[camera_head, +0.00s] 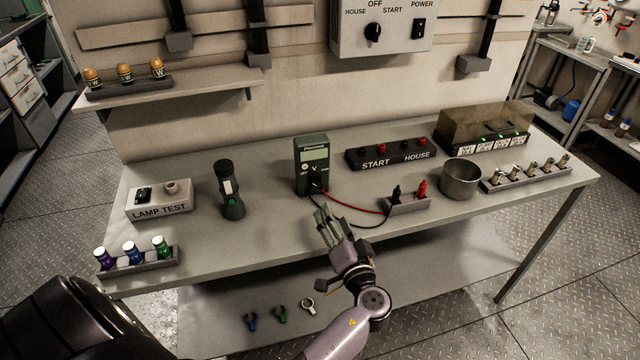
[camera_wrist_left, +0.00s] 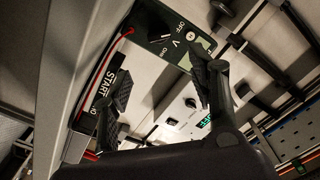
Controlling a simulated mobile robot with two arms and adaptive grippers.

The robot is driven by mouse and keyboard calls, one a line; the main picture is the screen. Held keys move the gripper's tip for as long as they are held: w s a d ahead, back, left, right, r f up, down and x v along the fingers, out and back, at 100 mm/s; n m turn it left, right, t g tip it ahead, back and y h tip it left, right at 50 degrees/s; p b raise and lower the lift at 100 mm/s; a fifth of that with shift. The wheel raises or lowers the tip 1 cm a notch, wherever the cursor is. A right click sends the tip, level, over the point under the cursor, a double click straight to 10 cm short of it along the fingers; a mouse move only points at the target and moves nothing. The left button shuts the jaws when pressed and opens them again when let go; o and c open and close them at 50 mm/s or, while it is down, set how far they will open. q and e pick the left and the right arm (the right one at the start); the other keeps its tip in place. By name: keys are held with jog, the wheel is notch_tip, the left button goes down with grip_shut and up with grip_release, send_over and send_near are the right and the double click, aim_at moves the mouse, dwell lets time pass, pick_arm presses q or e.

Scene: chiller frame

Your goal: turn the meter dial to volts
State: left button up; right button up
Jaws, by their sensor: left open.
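The meter (camera_head: 312,160) stands upright on the bench, dark green with a pale display at the top. Its black dial (camera_head: 315,184) is low on its face; which mark it points at is too small to tell. The left wrist view shows part of the meter face (camera_wrist_left: 186,52) with OFF, V and OHM marks, and the dark dial (camera_wrist_left: 155,22) beside them. My left gripper (camera_head: 325,218) is in front of and below the meter, open and empty. Its two fingers, apart, show in the wrist view (camera_wrist_left: 158,88). My right gripper is not in view.
Red and black leads run from the meter to a probe holder (camera_head: 405,205) at its right. A START/HOUSE terminal block (camera_head: 390,155) stands right of the meter, a flashlight (camera_head: 229,190) left of it. A metal cup (camera_head: 460,179) is farther right. Bench space between flashlight and meter is clear.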

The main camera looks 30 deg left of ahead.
aim_at(320, 185)
pick_arm(q)
jog(key=x, duration=1.2)
jog(key=shift+w+a+p, duration=0.2)
jog(key=shift+w+p, duration=0.05)
jog(key=shift+p, duration=0.15)
jog(key=shift+c, duration=0.5)
jog(key=c, duration=1.1)
